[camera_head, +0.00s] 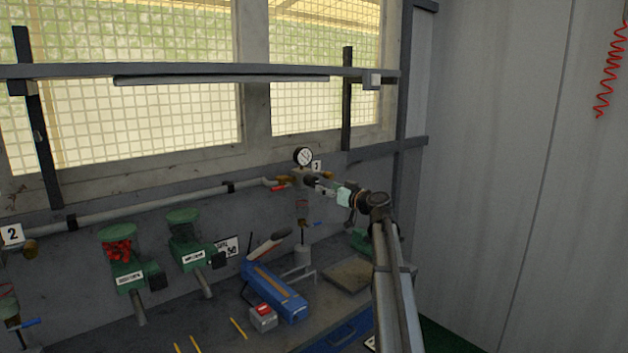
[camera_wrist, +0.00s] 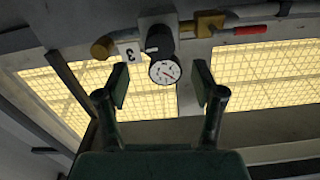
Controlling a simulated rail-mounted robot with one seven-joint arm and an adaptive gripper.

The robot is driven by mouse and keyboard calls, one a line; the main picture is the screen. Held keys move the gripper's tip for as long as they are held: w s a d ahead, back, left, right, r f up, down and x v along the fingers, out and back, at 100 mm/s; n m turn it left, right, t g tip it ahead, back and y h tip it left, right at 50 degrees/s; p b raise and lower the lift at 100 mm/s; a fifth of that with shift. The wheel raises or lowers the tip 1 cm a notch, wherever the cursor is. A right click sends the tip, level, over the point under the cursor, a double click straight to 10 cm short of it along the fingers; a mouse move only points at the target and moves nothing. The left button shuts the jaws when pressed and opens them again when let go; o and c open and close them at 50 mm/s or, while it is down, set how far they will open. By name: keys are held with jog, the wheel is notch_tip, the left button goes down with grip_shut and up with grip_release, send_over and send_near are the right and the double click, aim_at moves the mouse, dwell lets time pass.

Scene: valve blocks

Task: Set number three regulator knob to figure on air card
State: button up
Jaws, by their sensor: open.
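The number three regulator has a round white dial gauge (camera_head: 303,156) and a label "3" (camera_head: 317,166) on the back wall. In the wrist view, upside down, its black knob (camera_wrist: 158,40) lies between the label and brass fittings, with the gauge (camera_wrist: 166,71) below. The gauge needle is too small to read. My gripper (camera_wrist: 161,68) is open and empty, its fingers either side of the gauge and short of the knob.
A grey pipe (camera_head: 150,203) runs along the wall to the regulator. Two green-topped dispensers (camera_head: 122,250) (camera_head: 190,240), a blue tool (camera_head: 275,290) and a small grey box (camera_head: 263,318) stand on the bench below. A label "2" (camera_head: 12,234) is at far left.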

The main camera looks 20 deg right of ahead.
aim_at(315, 183)
jog(key=p+x, duration=0.1)
jog(key=x, duration=0.5)
jog(key=shift+w+r+p, duration=0.1)
jog(key=shift+w+p, duration=0.05)
jog(key=shift+p, duration=0.25)
jog(key=shift+x, duration=0.85)
jog(key=c, duration=1.1)
